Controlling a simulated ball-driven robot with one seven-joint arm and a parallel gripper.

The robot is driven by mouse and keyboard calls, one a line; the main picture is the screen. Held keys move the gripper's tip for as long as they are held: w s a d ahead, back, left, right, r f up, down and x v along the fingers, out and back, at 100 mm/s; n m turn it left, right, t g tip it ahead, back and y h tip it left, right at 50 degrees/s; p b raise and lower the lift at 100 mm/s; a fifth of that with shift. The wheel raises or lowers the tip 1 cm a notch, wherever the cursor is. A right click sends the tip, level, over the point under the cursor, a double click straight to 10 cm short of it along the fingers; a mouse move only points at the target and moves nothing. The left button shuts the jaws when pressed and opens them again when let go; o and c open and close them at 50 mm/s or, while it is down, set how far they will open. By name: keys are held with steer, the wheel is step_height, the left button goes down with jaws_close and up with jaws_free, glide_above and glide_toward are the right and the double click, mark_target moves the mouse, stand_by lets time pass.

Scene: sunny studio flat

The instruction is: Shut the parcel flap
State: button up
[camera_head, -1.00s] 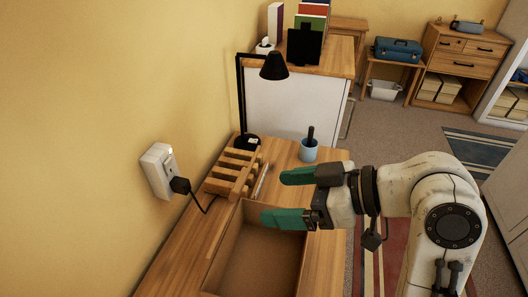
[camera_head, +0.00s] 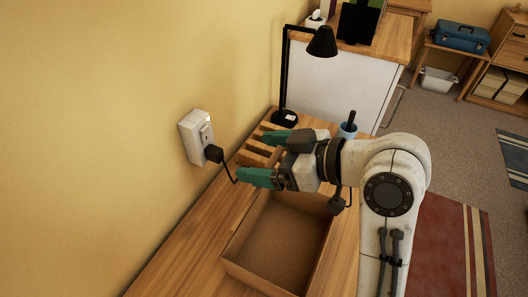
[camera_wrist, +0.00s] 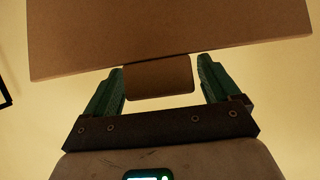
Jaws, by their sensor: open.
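The parcel (camera_head: 275,250) is an open brown cardboard box on the wooden desk, and its inside looks empty. My gripper (camera_head: 262,158), with green fingers, is beyond its far end, beside the wall. In the wrist view a broad brown cardboard panel, apparently the flap (camera_wrist: 180,35), spans the top. A smaller tab (camera_wrist: 158,80) hangs from its lower edge, between the open fingers of my gripper (camera_wrist: 160,68). Gaps show on both sides of the tab, so the fingers are not closed on it. In the head view I cannot make out the flap clearly.
A wall socket (camera_head: 195,138) with a black plug (camera_head: 213,153) and cord is left of my gripper. A slatted wooden rack (camera_head: 258,152) is partly behind the fingers. A black lamp (camera_head: 322,42) and blue cup (camera_head: 347,131) stand farther back. Desk (camera_head: 185,250) left of the parcel is bare.

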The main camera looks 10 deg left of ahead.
steer(key=shift+a+f, duration=0.1)
steer(key=shift+a, duration=0.1)
steer(key=c, duration=1.4)
steer(key=shift+c, duration=0.2)
steer(key=shift+d+f, duration=0.1)
